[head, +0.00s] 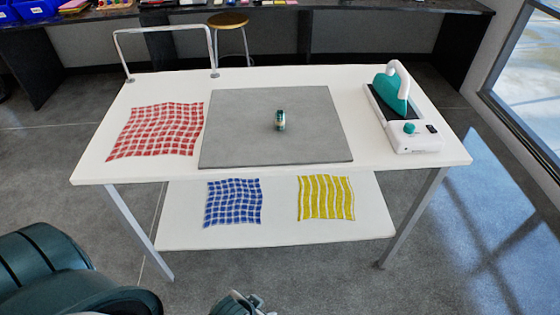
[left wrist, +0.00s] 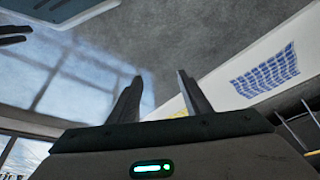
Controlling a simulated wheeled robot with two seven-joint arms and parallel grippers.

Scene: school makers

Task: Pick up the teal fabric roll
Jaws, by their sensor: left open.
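A small cylinder (head: 280,120) with dark teal ends and a paler middle stands on the grey mat (head: 235,145) on the white table. It is the only small teal item I see, and I cannot tell for sure that it is the fabric roll. My left gripper shows in the left wrist view (left wrist: 160,78), with its two fingers apart and nothing between them. Part of a gripper, likely the left one, shows at the bottom edge of the head view, low in front of the table and well apart from the cylinder. My right gripper is not in view.
A teal-and-white iron (head: 392,90) on its base stands at the table's right. A red checked cloth (head: 158,131) lies at left. A blue checked cloth (head: 233,202) and a yellow striped cloth (head: 326,198) lie on the lower shelf. A metal rail (head: 165,30) rises at the back left.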

